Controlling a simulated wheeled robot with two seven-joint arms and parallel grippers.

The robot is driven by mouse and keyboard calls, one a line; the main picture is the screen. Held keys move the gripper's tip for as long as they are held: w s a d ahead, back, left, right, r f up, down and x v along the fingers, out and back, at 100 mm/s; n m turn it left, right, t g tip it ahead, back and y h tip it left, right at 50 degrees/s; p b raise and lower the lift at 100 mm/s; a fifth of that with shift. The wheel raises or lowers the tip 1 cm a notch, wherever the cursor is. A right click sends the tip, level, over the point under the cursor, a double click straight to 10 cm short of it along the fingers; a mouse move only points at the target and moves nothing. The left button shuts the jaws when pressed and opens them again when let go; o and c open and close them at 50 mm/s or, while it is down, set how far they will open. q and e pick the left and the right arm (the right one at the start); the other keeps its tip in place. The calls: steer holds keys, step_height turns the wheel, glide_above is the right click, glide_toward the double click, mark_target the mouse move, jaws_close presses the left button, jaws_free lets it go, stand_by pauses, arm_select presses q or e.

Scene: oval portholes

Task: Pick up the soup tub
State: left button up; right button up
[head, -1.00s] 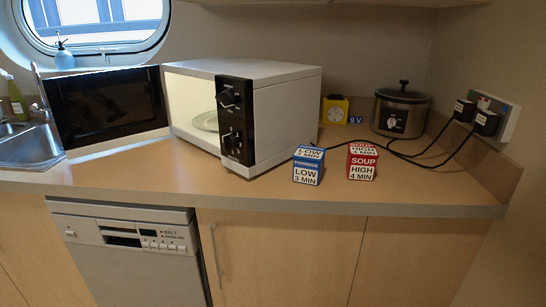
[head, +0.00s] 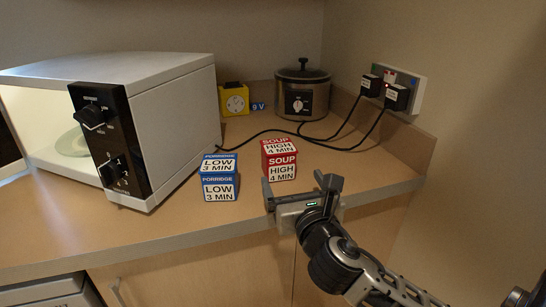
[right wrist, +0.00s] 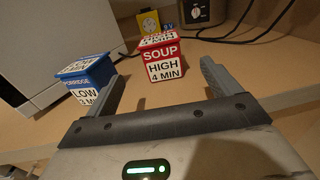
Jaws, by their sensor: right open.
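The soup tub (head: 281,162) is a red box with white labels reading SOUP, HIGH, 4 MIN. It stands upright on the counter, and it also shows in the right wrist view (right wrist: 162,62). My right gripper (head: 298,187) is at the counter's front edge, just in front of the tub. In the right wrist view its fingers (right wrist: 160,85) are spread apart, with the tub beyond the gap between them and nothing held. The blue porridge tub (head: 219,180) stands left of the soup tub; in the right wrist view it is beside the left finger (right wrist: 85,80). My left gripper is not in view.
An open microwave (head: 175,120) stands on the left of the counter (head: 150,228). A yellow timer (head: 234,100) and a slow cooker (head: 302,95) are at the back. Black cords (head: 345,140) run from wall plugs (head: 396,97) behind the tubs. Counter right of the soup tub is clear.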

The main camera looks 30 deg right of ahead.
mark_target(276, 148)
steer(key=x, duration=1.4)
steer(key=shift+w+d+f, duration=0.15)
steer(key=shift+w, duration=0.2)
steer(key=c, duration=1)
steer(key=shift+c, duration=1.3)
